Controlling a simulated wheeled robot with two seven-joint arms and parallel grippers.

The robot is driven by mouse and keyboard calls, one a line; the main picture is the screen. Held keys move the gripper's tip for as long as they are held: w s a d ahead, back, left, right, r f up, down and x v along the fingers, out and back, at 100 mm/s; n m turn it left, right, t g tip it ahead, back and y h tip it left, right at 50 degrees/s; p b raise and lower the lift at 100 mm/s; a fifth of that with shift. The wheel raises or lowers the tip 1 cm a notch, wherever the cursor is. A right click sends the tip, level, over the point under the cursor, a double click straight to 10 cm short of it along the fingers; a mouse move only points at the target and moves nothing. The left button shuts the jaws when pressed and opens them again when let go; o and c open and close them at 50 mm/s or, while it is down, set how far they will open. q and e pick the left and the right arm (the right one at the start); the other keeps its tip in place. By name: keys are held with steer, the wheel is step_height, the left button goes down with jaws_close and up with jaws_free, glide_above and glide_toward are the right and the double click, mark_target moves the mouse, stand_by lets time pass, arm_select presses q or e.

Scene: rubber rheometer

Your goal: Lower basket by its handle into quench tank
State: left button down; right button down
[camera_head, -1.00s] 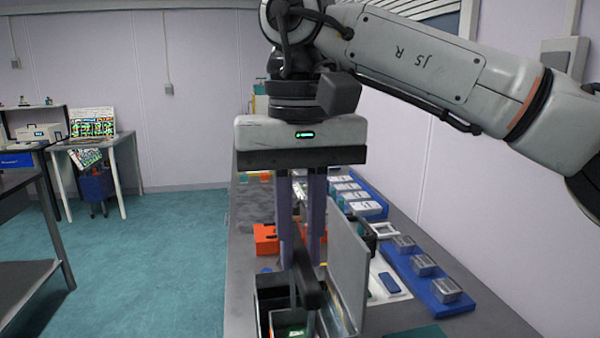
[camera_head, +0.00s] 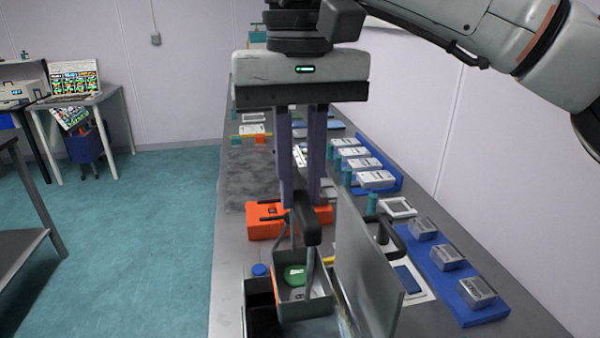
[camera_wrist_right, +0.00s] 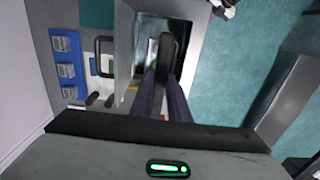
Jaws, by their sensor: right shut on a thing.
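My right gripper (camera_head: 303,202) points down in the head view, shut on the dark handle (camera_head: 307,226) of a grey basket (camera_head: 317,308). The handle also shows between the fingers in the wrist view (camera_wrist_right: 167,45). The basket is open-topped, with a green item and a pale piece inside. It hangs roughly level, just left of an upright grey panel (camera_head: 368,265). My left gripper is out of view.
An orange box (camera_head: 265,222) sits just beyond the basket. On the right are a blue tray (camera_head: 440,268) with grey blocks and a dark curved handle (camera_head: 390,238). White boxes (camera_head: 365,160) stand farther back. The bench's left edge borders open floor.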

steer(key=shift+s, duration=0.15)
steer(key=b, duration=0.6)
glide_above(300, 287)
steer(key=shift+f, duration=6.4)
step_height(300, 287, down, 2)
steer(key=shift+f+b, duration=0.1)
steer(key=shift+b, duration=0.65)
steer(key=shift+f, duration=0.5)
steer(key=shift+f+b, duration=0.15)
steer(key=shift+b, duration=0.15)
steer(key=shift+f+b, duration=0.3)
steer(key=shift+f, duration=0.2)
steer(key=c, duration=1.6)
jaws_free()
